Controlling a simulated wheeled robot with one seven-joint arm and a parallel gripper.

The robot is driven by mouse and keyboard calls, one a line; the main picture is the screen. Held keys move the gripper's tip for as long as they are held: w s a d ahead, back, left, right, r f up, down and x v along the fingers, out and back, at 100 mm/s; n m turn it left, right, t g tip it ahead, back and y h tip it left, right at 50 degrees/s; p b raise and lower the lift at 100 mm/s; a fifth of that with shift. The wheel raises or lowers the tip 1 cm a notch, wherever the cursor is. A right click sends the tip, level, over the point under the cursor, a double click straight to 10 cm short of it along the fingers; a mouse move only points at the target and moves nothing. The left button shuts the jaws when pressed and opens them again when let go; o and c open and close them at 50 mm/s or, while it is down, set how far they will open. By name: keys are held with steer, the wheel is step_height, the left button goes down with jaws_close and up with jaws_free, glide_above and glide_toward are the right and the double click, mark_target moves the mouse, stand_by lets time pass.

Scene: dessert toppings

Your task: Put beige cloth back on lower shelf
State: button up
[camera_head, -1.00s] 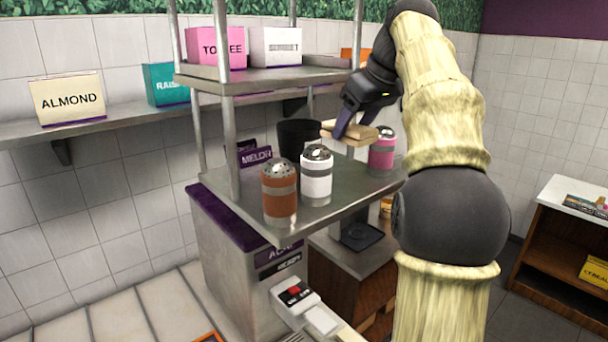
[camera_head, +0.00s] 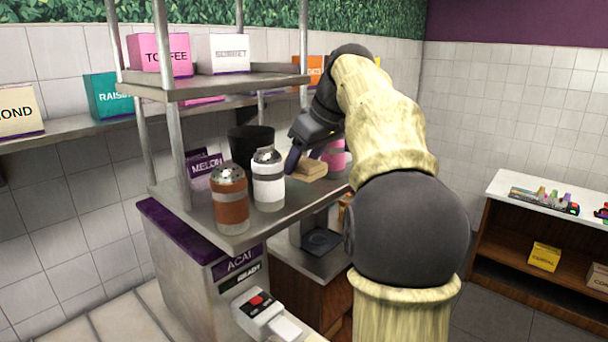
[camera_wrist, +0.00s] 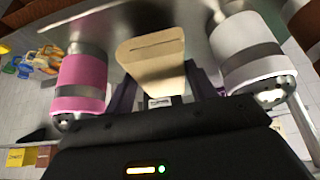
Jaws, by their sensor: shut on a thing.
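The beige cloth (camera_head: 308,168) is a small folded block at the lower metal shelf (camera_head: 234,222), between the white shaker (camera_head: 268,180) and the pink shaker (camera_head: 335,157). My gripper (camera_head: 294,160) reaches over it from behind, shut on the cloth. In the wrist view the cloth (camera_wrist: 157,64) stands out between the two dark fingers (camera_wrist: 155,97), with the pink shaker (camera_wrist: 84,78) on the left and the white shaker (camera_wrist: 248,55) on the right. The cloth looks very low over the shelf; I cannot tell whether it touches.
A brown shaker (camera_head: 229,198) stands at the shelf's front left, and a black container (camera_head: 250,146) behind. The upper shelf (camera_head: 212,85) holds toffee (camera_head: 160,55) and sorbet (camera_head: 223,55) boxes. Metal posts stand at the rack's corners. A wooden cabinet (camera_head: 545,225) is at right.

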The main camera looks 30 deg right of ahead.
mark_target(304, 175)
steer(key=shift+f, duration=1.7)
steer(key=shift+f, duration=0.15)
steer(key=o, duration=1)
steer(key=v, duration=1.2)
